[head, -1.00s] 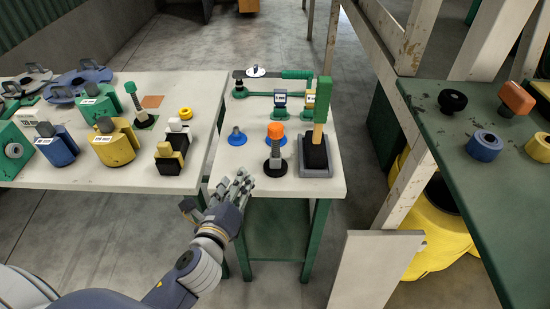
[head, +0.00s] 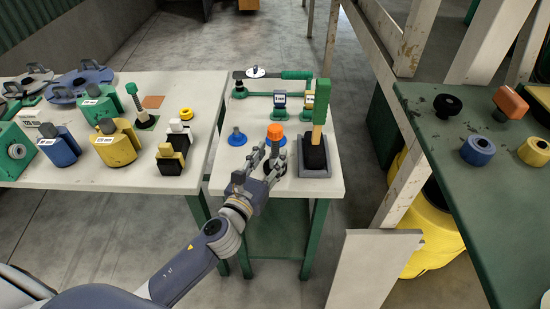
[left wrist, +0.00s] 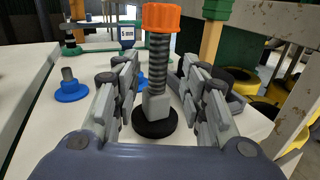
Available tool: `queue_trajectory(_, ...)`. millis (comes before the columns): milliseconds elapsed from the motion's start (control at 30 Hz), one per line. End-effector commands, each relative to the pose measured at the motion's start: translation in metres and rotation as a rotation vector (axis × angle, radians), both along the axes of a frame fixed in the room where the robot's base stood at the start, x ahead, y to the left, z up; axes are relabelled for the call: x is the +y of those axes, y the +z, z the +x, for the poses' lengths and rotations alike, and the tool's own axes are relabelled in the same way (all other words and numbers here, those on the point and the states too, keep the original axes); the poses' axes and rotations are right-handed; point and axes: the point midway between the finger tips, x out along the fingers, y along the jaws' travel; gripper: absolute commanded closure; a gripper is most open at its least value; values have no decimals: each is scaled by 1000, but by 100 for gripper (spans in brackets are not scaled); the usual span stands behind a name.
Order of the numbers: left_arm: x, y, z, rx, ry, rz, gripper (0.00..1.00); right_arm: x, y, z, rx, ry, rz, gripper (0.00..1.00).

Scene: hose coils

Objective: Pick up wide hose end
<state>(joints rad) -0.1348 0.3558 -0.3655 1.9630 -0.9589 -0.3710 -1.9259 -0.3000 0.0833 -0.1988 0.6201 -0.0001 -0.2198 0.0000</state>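The hose end with a wide orange top (head: 276,131) stands upright near the front of the small white table. In the left wrist view its orange top (left wrist: 160,17) sits on a dark ribbed stem, with a grey block and a round black base below. My left gripper (head: 271,160) is open at this hose end. In the left wrist view the fingers (left wrist: 163,80) stand on either side of the stem, with visible gaps. In the head view the fingers hide its lower part. My right gripper is not in view.
A green and wooden upright piece (head: 319,115) in a grey tray (head: 317,171) stands close on the right. A blue-based peg (head: 237,138) is on the left. Gauges and a green bar (head: 298,75) lie behind. Bare tabletop (head: 222,176) shows at the front left.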

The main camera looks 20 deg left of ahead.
Motion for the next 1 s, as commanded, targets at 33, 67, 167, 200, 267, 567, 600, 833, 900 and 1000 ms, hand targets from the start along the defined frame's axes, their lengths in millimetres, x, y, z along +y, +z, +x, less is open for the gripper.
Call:
queue_trajectory(33,0,3,9,-2,1,-1,60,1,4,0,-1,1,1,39)
queue_trajectory(67,0,3,14,-2,2,-2,60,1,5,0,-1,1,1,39)
queue_trajectory(167,-1,2,28,-2,1,-1,60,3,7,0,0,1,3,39)
queue_trajectory(200,-1,2,33,-2,1,-1,60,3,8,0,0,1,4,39)
queue_trajectory(267,-2,1,38,-1,1,-1,60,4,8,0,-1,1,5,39)
queue_trajectory(567,-2,0,41,0,1,-1,65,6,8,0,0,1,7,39)
queue_trajectory(600,-2,0,41,0,1,-1,74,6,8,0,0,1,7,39)
queue_trajectory(833,-2,0,40,0,1,-1,100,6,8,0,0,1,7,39)
queue_trajectory(900,-2,1,41,-2,0,-1,100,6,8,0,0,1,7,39)
queue_trajectory(1000,-2,1,41,-2,0,-1,100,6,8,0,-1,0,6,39)
